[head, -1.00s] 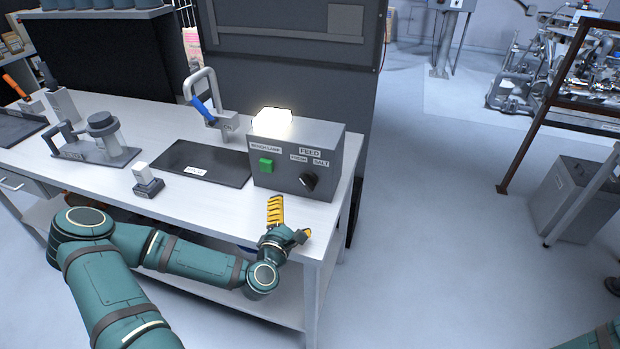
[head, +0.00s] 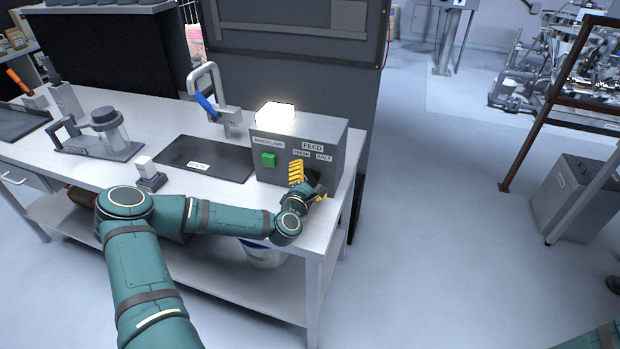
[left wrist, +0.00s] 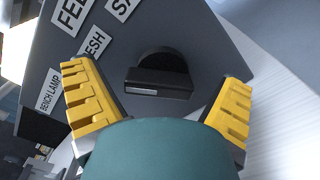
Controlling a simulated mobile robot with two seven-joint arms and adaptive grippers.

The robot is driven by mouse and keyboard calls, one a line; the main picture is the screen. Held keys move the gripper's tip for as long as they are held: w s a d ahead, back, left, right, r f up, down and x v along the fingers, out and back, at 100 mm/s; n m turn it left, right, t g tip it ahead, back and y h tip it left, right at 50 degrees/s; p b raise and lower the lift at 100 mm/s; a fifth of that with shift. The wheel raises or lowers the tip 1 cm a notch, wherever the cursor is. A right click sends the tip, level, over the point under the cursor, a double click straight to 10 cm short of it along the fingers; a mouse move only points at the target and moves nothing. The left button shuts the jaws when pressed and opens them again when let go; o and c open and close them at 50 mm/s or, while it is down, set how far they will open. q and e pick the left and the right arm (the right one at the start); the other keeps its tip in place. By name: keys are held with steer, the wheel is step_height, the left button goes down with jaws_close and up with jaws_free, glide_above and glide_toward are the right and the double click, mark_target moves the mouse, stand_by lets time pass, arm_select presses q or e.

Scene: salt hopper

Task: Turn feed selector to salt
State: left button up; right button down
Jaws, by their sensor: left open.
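The feed selector (left wrist: 158,75) is a black rotary knob on the front of the grey control box (head: 340,147), below the labels FEED, FRESH and SALT. In the left wrist view it sits between the two yellow fingers of my left gripper (left wrist: 158,105), with a gap on each side. The gripper is open and touches neither side of the knob. In the head view my left gripper (head: 308,184) is at the box front and mostly hides the knob. The knob's pointing direction is hard to tell. My right gripper is not in view.
A green button (head: 268,160) is left of the selector under BENCH LAMP, with a lit lamp (head: 276,115) on top of the box. A dark mat (head: 205,158) and a small white-topped block (head: 148,172) lie left on the bench.

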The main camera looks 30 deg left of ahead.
arm_select(q)
steer(key=c, duration=1.2)
steer(key=shift+m, duration=0.3)
steer(key=m, duration=0.3)
steer(key=shift+d+f+m+b, duration=0.1)
steer(key=shift+m+b, duration=0.2)
steer(key=m+b, duration=0.1)
steer(key=m, duration=0.2)
steer(key=shift+f+m, duration=0.1)
steer(key=shift+m, duration=0.2)
steer(key=shift+f+m+b, duration=0.1)
steer(key=shift+m+b, duration=0.45)
steer(key=shift+m, duration=0.35)
steer(key=shift+m+b, duration=1.4)
steer(key=shift+m, duration=0.8)
steer(key=o, duration=1.2)
